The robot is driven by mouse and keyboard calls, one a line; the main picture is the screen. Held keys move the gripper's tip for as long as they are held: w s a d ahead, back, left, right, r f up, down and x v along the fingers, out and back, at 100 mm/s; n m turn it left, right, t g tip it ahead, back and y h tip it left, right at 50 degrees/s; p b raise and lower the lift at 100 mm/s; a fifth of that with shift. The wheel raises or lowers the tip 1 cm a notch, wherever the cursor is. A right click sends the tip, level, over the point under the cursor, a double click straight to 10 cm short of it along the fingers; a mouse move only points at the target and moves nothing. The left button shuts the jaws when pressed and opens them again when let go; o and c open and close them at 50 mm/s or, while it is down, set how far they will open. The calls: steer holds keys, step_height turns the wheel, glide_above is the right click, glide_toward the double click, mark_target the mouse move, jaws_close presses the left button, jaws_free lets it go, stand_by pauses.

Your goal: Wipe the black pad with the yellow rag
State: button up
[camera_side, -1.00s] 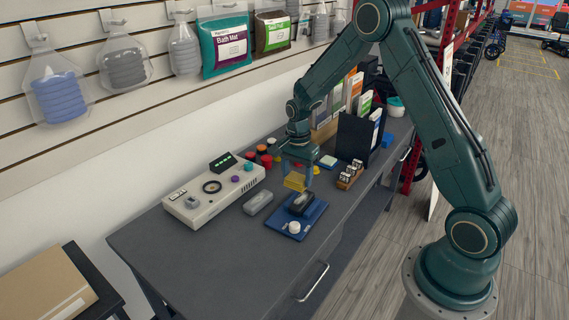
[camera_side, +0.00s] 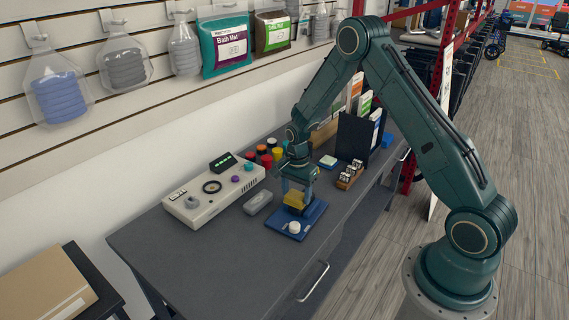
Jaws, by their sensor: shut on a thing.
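My gripper (camera_side: 296,190) is shut on the yellow rag (camera_side: 295,199) and points down over the blue tray (camera_side: 312,220). The rag is low, at the place of the black pad on the tray, and covers most of it. Only a dark sliver of the black pad (camera_side: 297,210) shows under the rag. The rag looks to be on the pad, but I cannot tell for sure that they touch.
A grey oblong object (camera_side: 258,202) lies left of the tray, beside a beige control box (camera_side: 214,190). Several coloured round pieces stand behind. A wooden holder (camera_side: 350,175) and a black file holder (camera_side: 357,138) are to the right. The table's front left (camera_side: 210,265) is clear.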

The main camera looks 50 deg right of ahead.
steer(key=shift+f, duration=0.8)
steer(key=shift+d, duration=0.9)
steer(key=shift+c, duration=0.3)
steer(key=shift+w+d+r, duration=0.1)
steer(key=shift+d, duration=1.4)
steer(key=shift+w+d, duration=0.15)
steer(key=shift+d, duration=1.3)
steer(key=shift+s+a, duration=0.15)
steer(key=shift+a, duration=1.65)
steer(key=shift+s+a, duration=0.1)
steer(key=shift+a, duration=1.65)
steer(key=shift+a+r, duration=0.15)
steer(key=shift+r, duration=0.45)
steer(key=shift+a+r, duration=0.15)
steer(key=shift+r, duration=3.25)
steer(key=shift+f, duration=0.1)
